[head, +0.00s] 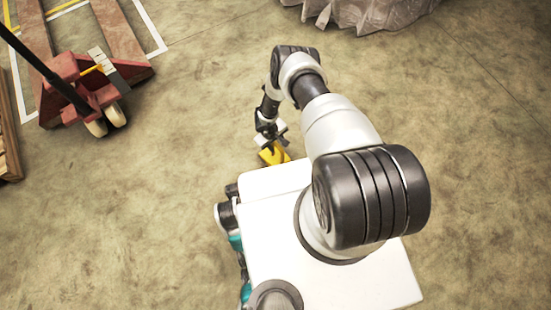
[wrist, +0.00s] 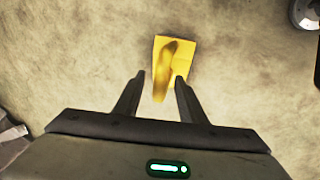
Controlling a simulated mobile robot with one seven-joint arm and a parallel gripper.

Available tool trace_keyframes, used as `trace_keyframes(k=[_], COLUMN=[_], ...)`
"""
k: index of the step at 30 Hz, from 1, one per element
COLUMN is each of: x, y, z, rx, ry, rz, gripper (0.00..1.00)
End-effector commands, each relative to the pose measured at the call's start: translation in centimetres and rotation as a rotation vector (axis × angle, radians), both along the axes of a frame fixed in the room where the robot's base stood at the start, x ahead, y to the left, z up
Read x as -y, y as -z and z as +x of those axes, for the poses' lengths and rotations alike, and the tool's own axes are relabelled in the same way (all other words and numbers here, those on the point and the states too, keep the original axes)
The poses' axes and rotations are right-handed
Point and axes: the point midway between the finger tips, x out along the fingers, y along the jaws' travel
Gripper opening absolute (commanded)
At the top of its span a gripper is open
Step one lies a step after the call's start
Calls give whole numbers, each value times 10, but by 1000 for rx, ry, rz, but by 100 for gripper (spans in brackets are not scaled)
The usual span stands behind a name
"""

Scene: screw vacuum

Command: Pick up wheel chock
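The wheel chock is a small yellow block. In the head view the wheel chock (head: 277,154) lies on the floor just past the edge of my white base, partly hidden by my gripper. In the wrist view the wheel chock (wrist: 173,62) sits ahead of and partly between my fingertips. My gripper (wrist: 161,77) is open, with a finger on each side of the chock's near end. The right fingertip overlaps the chock's edge in the picture; I cannot tell whether it touches. In the head view my gripper (head: 268,143) is above the chock.
A red pallet jack (head: 90,90) stands on the floor at the upper left, beside a wooden pallet edge (head: 8,130). A grey wrapped load (head: 365,12) is at the top. The concrete floor (head: 150,210) around the chock is clear, apart from my base close by.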

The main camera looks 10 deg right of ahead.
Motion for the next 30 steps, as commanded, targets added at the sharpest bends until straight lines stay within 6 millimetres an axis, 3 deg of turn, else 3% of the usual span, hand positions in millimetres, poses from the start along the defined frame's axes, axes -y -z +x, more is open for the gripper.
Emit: trace_keyframes(k=[1, 6, 7, 30], x=[0, 0, 0, 0], y=[0, 0, 0, 0], z=[0, 0, 0, 0], rx=[0, 0, 0, -1], ry=[0, 0, 0, 1], rz=[0, 0, 0, 0], gripper=[30, 2, 0, 0])
